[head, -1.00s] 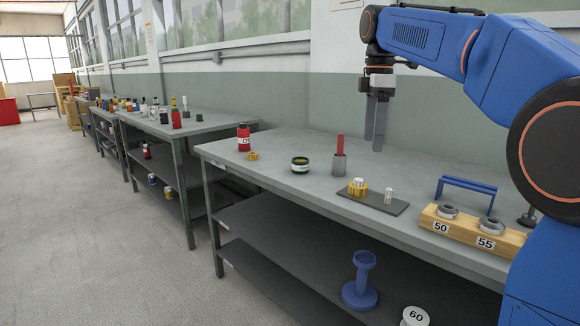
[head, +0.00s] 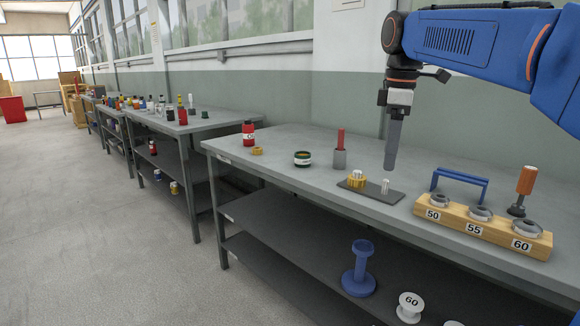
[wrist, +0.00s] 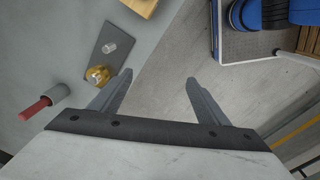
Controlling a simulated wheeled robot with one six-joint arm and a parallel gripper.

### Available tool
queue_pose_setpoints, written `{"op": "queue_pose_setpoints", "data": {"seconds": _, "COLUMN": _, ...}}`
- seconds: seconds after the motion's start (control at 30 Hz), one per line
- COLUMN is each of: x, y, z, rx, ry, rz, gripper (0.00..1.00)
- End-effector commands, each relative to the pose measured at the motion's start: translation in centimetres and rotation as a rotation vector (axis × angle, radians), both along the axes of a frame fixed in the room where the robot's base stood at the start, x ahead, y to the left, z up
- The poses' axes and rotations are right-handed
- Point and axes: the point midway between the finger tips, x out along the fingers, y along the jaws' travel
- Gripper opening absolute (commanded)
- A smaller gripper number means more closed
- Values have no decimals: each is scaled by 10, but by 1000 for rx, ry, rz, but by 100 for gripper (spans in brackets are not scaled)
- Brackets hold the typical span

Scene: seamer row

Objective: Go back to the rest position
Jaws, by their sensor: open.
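My gripper (head: 392,150) hangs from my blue arm above the near workbench (head: 290,185), fingers pointing down. In the wrist view my gripper (wrist: 158,82) shows two grey fingers spread apart with nothing between them. The plate also shows in the wrist view (wrist: 106,45), to the left of the fingers.
A wooden block (head: 455,224) with rings marked 50, 55 and 60 is at the bench's right, by a blue handle (head: 461,181) and an orange-handled tool (head: 525,183). A grey cup with a red rod (head: 340,157) stands left. The floor (head: 110,240) is clear.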

Motion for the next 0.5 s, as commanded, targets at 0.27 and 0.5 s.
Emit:
{"op": "queue_pose_setpoints", "data": {"seconds": 0.27, "x": -68, "y": -18, "z": -43, "rx": 36, "ry": -76, "rz": -278, "gripper": 69}}
{"op": "queue_pose_setpoints", "data": {"seconds": 0.5, "x": -130, "y": -32, "z": -98, "rx": 87, "ry": -144, "rz": -543, "gripper": 69}}
